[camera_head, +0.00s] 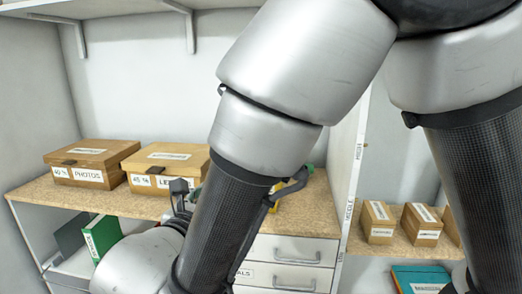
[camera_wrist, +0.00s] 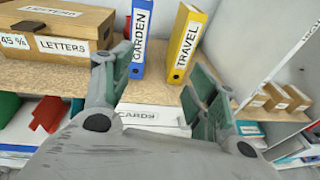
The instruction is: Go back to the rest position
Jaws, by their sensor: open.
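My gripper (camera_wrist: 158,78) is open in the wrist view, with its two green-padded fingers spread and nothing between them. It is in front of the shelf edge. Beyond the fingers, a blue GARDEN binder (camera_wrist: 142,40) and a yellow TRAVEL binder (camera_wrist: 186,45) stand upright on the wooden shelf, apart from each other. In the head view my arm reaches down across the middle and hides most of the gripper and nearly all of both binders.
A PHOTOS box (camera_head: 92,163) and a LETTERS box (camera_head: 165,168) sit on the left shelf (camera_head: 35,190). A drawer unit (camera_head: 296,250) is below. A white divider (camera_head: 346,150) separates the right shelf, which holds small boxes (camera_head: 378,222). A green binder (camera_head: 101,237) is lower left.

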